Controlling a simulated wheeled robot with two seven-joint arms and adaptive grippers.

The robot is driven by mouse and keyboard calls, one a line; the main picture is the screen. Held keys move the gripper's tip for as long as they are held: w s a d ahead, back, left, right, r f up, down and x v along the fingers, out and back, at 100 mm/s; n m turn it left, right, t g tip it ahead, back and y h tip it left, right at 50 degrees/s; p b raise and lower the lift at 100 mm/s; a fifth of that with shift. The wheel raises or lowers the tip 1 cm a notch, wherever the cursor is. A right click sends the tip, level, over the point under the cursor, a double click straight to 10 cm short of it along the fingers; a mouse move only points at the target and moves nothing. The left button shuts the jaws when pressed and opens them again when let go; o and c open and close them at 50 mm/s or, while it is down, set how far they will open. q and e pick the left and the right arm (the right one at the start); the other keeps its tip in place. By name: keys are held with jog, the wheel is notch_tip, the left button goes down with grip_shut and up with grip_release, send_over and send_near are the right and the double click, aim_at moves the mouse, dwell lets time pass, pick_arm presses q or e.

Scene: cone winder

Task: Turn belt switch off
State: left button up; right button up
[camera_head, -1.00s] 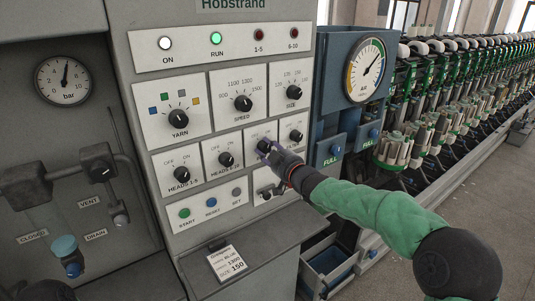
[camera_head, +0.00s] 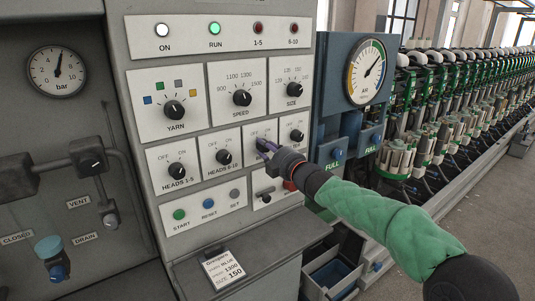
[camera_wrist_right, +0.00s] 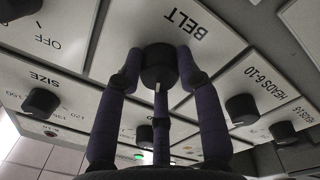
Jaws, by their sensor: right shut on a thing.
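The belt switch is a round black knob on a white plate (camera_head: 262,131), in the row right of the two heads knobs. In the head view my right gripper (camera_head: 266,149) covers most of this knob. In the right wrist view the belt knob (camera_wrist_right: 158,66) sits under an upside-down "BELT" label, with a pale pointer mark on its near side. My right gripper (camera_wrist_right: 160,78) has its dark fingers closed around the knob, one on each side and one nearer the camera. The OFF and ON marks of this plate are too covered to read its setting. My left gripper is out of view.
Close by are the heads 6-10 knob (camera_head: 223,157), the size knob (camera_head: 294,89) above and another knob (camera_head: 296,135) to the right. A round gauge (camera_head: 366,72) stands right of the panel.

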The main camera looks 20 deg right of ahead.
jog(key=shift+n, duration=0.6)
jog(key=o, duration=1.1)
jog(key=shift+a, duration=0.1)
jog(key=shift+o, duration=0.2)
jog(key=shift+s, duration=0.1)
jog(key=v, duration=1.1)
jog(key=shift+s+d, duration=0.3)
jog(key=shift+f, duration=0.15)
